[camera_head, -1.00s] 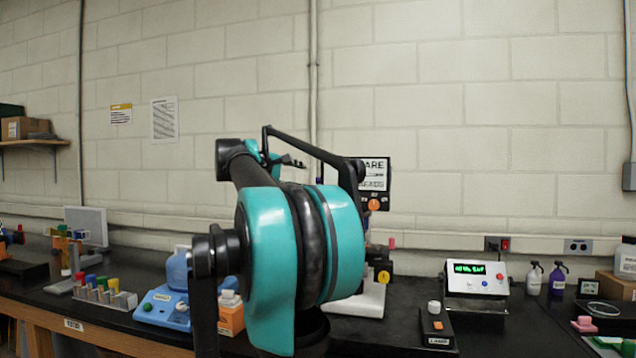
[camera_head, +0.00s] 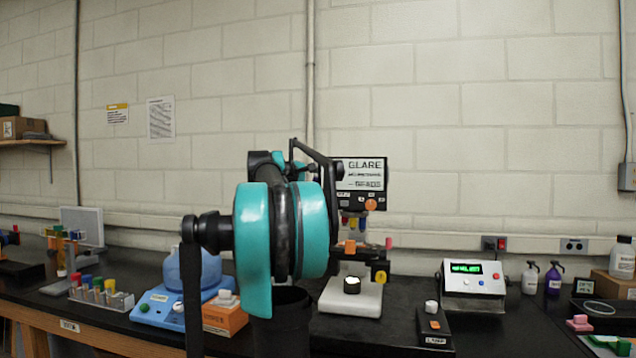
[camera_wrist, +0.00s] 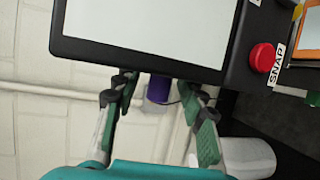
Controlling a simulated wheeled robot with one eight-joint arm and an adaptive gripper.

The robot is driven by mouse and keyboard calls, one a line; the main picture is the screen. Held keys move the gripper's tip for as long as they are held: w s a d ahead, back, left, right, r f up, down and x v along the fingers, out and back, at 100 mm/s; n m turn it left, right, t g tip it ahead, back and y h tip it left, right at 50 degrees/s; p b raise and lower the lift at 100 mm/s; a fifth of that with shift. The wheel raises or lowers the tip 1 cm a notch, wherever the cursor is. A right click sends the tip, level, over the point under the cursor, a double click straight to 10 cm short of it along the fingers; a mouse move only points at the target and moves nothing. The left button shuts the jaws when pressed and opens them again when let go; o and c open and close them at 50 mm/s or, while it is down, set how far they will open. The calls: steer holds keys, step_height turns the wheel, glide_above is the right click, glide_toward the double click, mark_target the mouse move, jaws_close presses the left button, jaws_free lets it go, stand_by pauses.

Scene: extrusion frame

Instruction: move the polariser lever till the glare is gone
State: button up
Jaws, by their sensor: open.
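The microscope (camera_head: 350,298) stands on the bench, with a dark-framed screen (camera_head: 360,170) on top reading "GLARE" above smaller, blurred lines. In the wrist view the screen (camera_wrist: 145,28) shows pale and blank at the top, beside a red button (camera_wrist: 262,57) labelled "SNAP". My gripper (camera_wrist: 158,92) is open, its green-padded fingers apart below the screen edge. A short purple part (camera_wrist: 158,88) shows between or behind the fingers; I cannot tell whether it is the polariser lever or whether anything touches it. A pink-tipped part (camera_head: 389,243) sticks up at the microscope's right. My arm hides the microscope's left.
A white box with a green display (camera_head: 466,268) and a small black lamp box (camera_head: 433,325) stand right of the microscope. A blue device (camera_head: 165,308), an orange box (camera_head: 224,317) and a rack of coloured pieces (camera_head: 100,298) stand left. Wall behind.

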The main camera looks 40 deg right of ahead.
steer(key=shift+c, duration=0.5)
jaws_close()
steer(key=shift+w+d+r+n+g+y, duration=0.1)
steer(key=shift+r+n+g+y, duration=0.3)
steer(key=shift+r+y, duration=0.35)
steer(key=shift+w+d+r+n+g+y, duration=0.1)
steer(key=shift+r+n+g+y, duration=0.1)
steer(key=shift+r+g+y, duration=0.55)
steer(key=shift+f+t, duration=0.25)
steer(key=shift+o, duration=0.5)
jaws_free()
steer(key=shift+a, duration=0.15)
